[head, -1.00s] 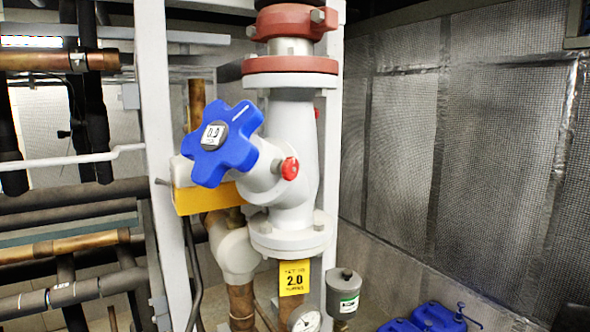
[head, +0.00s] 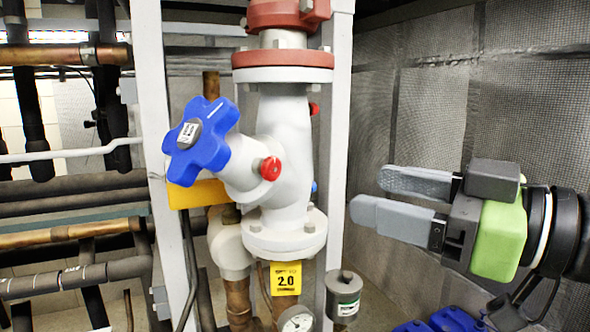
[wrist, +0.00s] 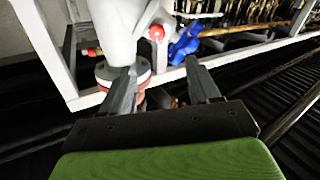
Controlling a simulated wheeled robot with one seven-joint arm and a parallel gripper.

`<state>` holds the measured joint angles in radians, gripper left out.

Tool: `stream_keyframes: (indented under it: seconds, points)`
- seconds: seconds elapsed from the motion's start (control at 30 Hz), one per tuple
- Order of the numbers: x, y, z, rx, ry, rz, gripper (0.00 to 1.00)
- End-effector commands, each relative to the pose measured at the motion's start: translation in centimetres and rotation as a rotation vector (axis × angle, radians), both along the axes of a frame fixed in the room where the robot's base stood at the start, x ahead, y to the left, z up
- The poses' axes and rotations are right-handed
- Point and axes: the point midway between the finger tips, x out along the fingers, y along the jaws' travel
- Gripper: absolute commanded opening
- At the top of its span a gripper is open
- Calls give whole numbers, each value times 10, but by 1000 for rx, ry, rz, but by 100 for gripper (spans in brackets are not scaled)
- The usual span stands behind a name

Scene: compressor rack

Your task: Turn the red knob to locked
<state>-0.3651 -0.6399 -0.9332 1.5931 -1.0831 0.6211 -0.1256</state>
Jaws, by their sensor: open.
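The small red knob (head: 271,168) sits on the front of the white valve body (head: 285,140), just right of the blue star-shaped handwheel (head: 212,148). Another small red part (head: 314,108) shows on the valve's far right side. In the wrist view the red knob (wrist: 156,32) is ahead of the fingers, with the blue handwheel (wrist: 184,44) beside it. My gripper (head: 385,197) is open and empty, right of the valve and apart from it. Its two grey fingers point left towards the valve; they also show in the wrist view (wrist: 162,82). I cannot read the knob's position.
White frame posts (head: 160,200) stand left and right of the valve. A yellow "2.0" tag (head: 286,279), a gauge (head: 297,320) and a grey canister (head: 343,296) sit below. Blue containers (head: 450,320) lie at lower right.

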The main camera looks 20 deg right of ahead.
Motion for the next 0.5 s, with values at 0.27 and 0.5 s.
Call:
stream_keyframes:
  seconds: [0.27,0.5]
  points:
    - [63,33,-2,-1,8,-4,61]
    - [109,59,-1,1,7,-2,61]
